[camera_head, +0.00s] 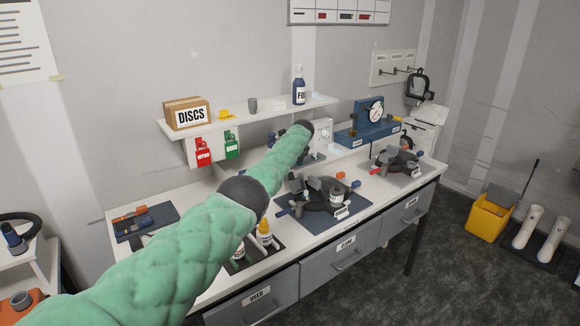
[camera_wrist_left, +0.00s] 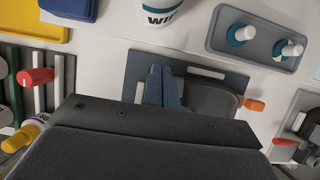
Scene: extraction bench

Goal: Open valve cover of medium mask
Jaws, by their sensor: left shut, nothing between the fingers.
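My left arm reaches across the bench in the head view; its gripper is hidden beyond the forearm there. In the left wrist view my left gripper (camera_wrist_left: 163,80) shows its two blue fingers together, shut and empty, above a dark mat. A dark mask (camera_wrist_left: 212,100) shows beside the fingers, partly hidden by the gripper body. In the head view, one dark mask (camera_head: 322,195) lies on the front mat and another (camera_head: 397,160) on the right mat. A third mask (camera_head: 418,85) hangs on the wall. I cannot read which is medium, and no valve cover is clear. My right gripper is not in view.
A shelf (camera_head: 240,118) with a DISCS box (camera_head: 187,113) and a dark bottle (camera_head: 299,86) stands behind the arm. A blue gauge stand (camera_head: 368,128) is at the back right. A wipes tub (camera_wrist_left: 158,20) and a grey tray (camera_wrist_left: 217,42) are near the gripper. Small bottles (camera_head: 264,232) stand at the front.

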